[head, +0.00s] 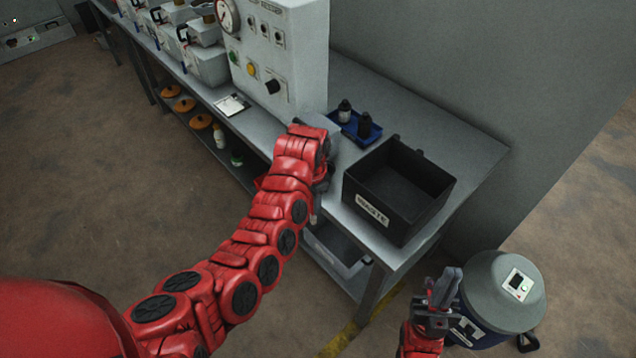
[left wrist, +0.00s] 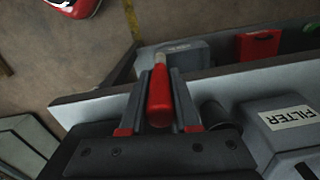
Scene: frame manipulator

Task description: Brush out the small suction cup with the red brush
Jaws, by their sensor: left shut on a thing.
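The red brush (left wrist: 160,97) is between the two fingers of my left gripper (left wrist: 161,75) in the left wrist view. Its pale tip points away from the gripper, above the bench edge. In the head view my left gripper (head: 323,183) is at the bench's front edge, left of the waste bin, largely hidden by my own red arm. My right gripper (head: 442,290) is low at the right, in front of the drum, and appears empty; its finger gap is unclear. I cannot make out the small suction cup in either view.
A black waste bin (head: 377,213) stands on the bench (head: 470,150). Behind it a blue tray (head: 352,125) holds dark bottles. A grey control panel (head: 285,60) stands further left. A grey-lidded drum (head: 490,290) is on the floor. The left wrist view shows a filter box (left wrist: 285,145).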

